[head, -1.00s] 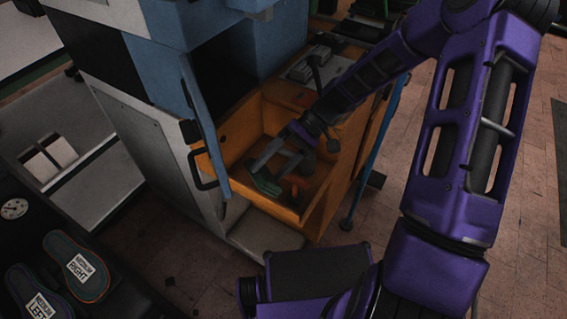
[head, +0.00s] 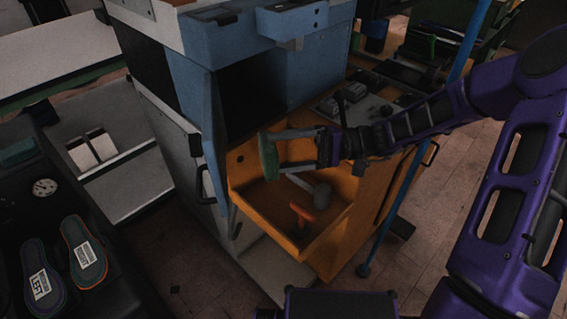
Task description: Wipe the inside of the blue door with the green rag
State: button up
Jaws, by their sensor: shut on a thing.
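The blue door (head: 215,145) stands open on the front of the blue and white machine, seen nearly edge-on, so little of its inside face shows. My gripper (head: 279,151) is shut on the green rag (head: 267,158), which hangs upright across the fingertips. The gripper points left, above the orange tray and to the right of the door. A gap shows between the rag and the door in this view.
The orange tray (head: 246,205) below holds a hammer (head: 321,193) and an orange-handled tool (head: 302,214). A dark opening (head: 252,95) lies behind the door. A blue pole (head: 415,150) stands at right. Insoles (head: 83,253) lie on the dark bench at left.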

aim_at(221, 161)
jog(key=shift+b+x, duration=0.6)
jog(key=shift+x, duration=2.35)
jog(key=shift+x, duration=1.1)
jog(key=shift+w, duration=0.1)
jog(key=shift+w+a+b, duration=0.65)
jog(key=shift+w+a, duration=0.95)
jog(key=shift+w, duration=4.05)
jog(key=shift+s+d+p, duration=0.45)
jog(key=shift+s+d, duration=0.05)
jog(key=shift+s, duration=1.45)
jog(key=shift+s+d+p, duration=0.45)
jog(key=shift+s+d, duration=0.05)
jog(key=shift+s, duration=1.4)
jog(key=shift+s+d+p, duration=0.45)
jog(key=shift+s+d, duration=0.05)
jog(key=shift+s, duration=1.45)
jog(key=w+a+b, duration=0.1)
jog(key=w+a, duration=0.2)
jog(key=w, duration=0.8)
jog(key=shift+w+b, duration=0.35)
